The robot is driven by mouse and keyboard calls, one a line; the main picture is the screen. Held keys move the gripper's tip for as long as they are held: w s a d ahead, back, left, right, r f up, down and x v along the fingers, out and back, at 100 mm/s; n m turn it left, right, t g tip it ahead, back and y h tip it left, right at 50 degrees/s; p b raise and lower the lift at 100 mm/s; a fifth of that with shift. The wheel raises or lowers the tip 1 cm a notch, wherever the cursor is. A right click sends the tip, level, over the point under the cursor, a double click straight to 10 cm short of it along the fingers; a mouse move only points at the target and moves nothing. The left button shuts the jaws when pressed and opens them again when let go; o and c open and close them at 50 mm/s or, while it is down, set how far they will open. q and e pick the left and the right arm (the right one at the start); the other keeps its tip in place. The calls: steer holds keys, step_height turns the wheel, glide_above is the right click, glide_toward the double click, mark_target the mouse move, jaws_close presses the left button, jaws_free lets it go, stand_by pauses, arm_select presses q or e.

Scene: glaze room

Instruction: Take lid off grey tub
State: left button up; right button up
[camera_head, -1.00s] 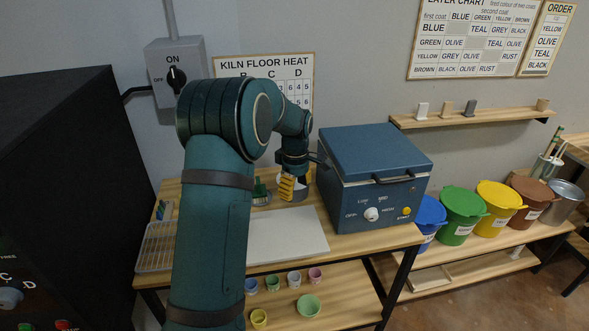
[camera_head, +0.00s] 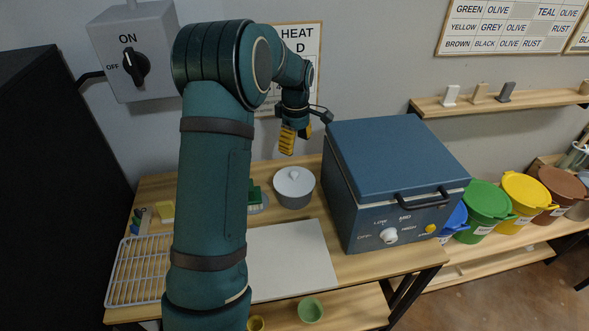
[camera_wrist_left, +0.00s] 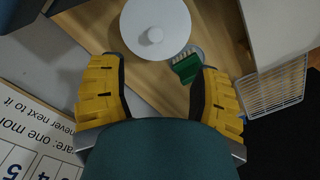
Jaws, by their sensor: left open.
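The grey tub (camera_head: 294,201) stands on the wooden table left of the blue kiln-like box. Its pale round lid (camera_head: 294,179) with a small knob sits on top. The lid (camera_wrist_left: 156,28) also shows from above in the left wrist view, at the top middle, beyond the fingertips. My left gripper (camera_head: 287,142) has yellow fingers, is above the tub and apart from it. In the left wrist view the gripper (camera_wrist_left: 158,68) is open with nothing between its fingers. My right gripper is not in view.
The blue box (camera_head: 392,175) with a front handle stands close on the tub's right. A green brush-like thing (camera_head: 255,195) is just left of the tub. A white board (camera_head: 292,258) lies in front. A wire rack (camera_head: 138,268) is at left.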

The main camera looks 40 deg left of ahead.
arm_select(q)
glide_above(294, 173)
steer(key=f, duration=0.7)
steer(key=shift+s+d+f+b, duration=0.1)
steer(key=shift+d+f+b, duration=0.1)
steer(key=shift+d+b, duration=0.2)
steer(key=shift+a+f, duration=0.2)
steer(key=shift+f, duration=1.35)
steer(key=shift+a+f, duration=0.15)
steer(key=shift+f, duration=1.4)
jaws_close()
